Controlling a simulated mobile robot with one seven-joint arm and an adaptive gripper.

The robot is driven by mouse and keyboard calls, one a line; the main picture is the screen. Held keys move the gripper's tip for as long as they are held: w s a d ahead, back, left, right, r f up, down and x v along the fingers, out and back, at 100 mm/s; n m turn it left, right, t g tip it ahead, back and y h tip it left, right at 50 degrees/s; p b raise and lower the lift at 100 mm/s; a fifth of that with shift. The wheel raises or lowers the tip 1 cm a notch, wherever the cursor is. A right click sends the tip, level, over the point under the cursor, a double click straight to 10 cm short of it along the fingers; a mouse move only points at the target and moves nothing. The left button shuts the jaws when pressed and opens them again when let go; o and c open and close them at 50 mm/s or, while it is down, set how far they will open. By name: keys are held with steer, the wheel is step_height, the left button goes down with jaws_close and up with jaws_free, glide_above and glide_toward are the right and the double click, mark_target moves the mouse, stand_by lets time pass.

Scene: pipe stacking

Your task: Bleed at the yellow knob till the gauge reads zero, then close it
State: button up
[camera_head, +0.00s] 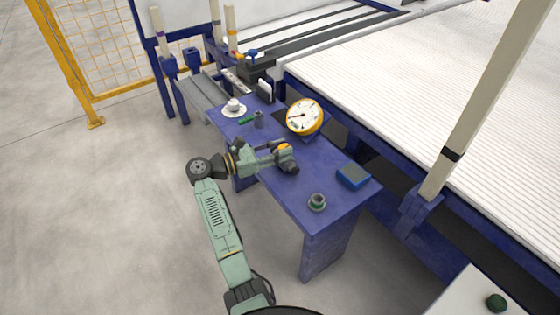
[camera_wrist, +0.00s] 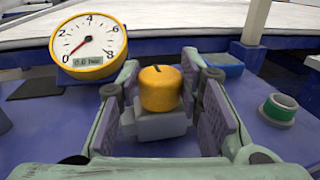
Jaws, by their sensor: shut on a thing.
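The yellow knob (camera_wrist: 160,90) stands on a grey valve block (camera_wrist: 158,124), with a dark line mark on its top. My gripper (camera_wrist: 161,82) has one finger on each side of the knob and is shut on it. In the head view my gripper (camera_head: 279,157) is at the knob (camera_head: 284,147), which is partly hidden by it. The round gauge (camera_wrist: 88,41) has a yellow rim and white dial. Its red needle points at the 0 mark at lower left, and its small display seems to read 0.0 bar. The gauge also shows in the head view (camera_head: 304,117).
The blue table (camera_head: 325,172) holds a blue box (camera_head: 353,177) and a green-banded ring (camera_head: 317,202) at right. A white cup on a saucer (camera_head: 234,109), a green item and a grey cylinder (camera_head: 259,119) stand at the far left end. A white ribbed bed lies behind.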

steer(key=shift+m+g+h+b, duration=0.3)
steer(key=shift+m+g+b, duration=0.1)
steer(key=shift+g+b, duration=0.25)
steer(key=o, duration=1.2)
steer(key=v, duration=1.2)
